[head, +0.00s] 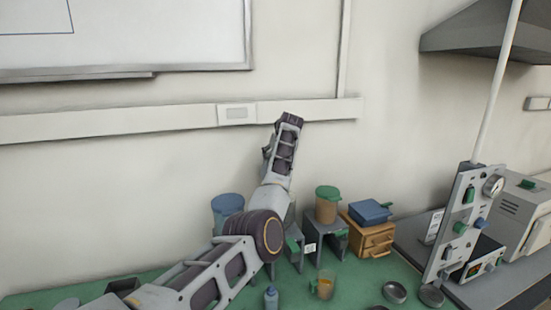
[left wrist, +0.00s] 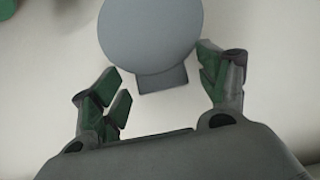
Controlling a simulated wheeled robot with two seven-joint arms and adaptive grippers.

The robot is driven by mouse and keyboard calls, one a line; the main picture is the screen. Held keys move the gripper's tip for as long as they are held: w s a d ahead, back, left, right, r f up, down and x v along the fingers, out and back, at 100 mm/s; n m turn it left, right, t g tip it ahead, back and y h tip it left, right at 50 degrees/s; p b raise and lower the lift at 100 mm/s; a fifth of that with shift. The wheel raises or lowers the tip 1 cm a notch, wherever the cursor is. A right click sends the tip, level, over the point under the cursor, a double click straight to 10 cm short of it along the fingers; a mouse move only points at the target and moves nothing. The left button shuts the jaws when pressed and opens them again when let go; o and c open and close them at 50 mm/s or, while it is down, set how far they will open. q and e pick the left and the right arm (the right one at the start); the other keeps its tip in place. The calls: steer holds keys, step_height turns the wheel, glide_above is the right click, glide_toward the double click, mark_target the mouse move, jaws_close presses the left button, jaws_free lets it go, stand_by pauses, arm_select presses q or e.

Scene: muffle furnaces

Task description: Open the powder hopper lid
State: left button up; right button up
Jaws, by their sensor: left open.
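In the left wrist view a round blue-grey lid (left wrist: 150,30) with a short darker tab (left wrist: 162,80) at its near edge lies ahead of my left gripper (left wrist: 160,82). The gripper's green-padded fingers are open, one to each side of the tab, and hold nothing. In the head view my left arm rises in front of the hopper stands and hides most of its gripper. A blue hopper (head: 227,206) stands left of the arm, and a tan hopper with a green lid (head: 327,204) stands right of it. I cannot tell which hopper carries the lid. My right gripper is not in view.
A wooden drawer box (head: 371,236) with a blue case (head: 370,212) stands at the right. A beaker (head: 325,285), a small bottle (head: 271,297) and a round dish (head: 395,292) stand on the green bench in front. An instrument panel (head: 461,223) with a pole is further right.

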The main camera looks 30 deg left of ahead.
arm_select(q)
steer(key=v, duration=1)
steer(key=shift+s+d+r, duration=0.2)
steer(key=shift+d+r, duration=0.05)
steer(key=shift+f, duration=0.1)
stand_by(0.4)
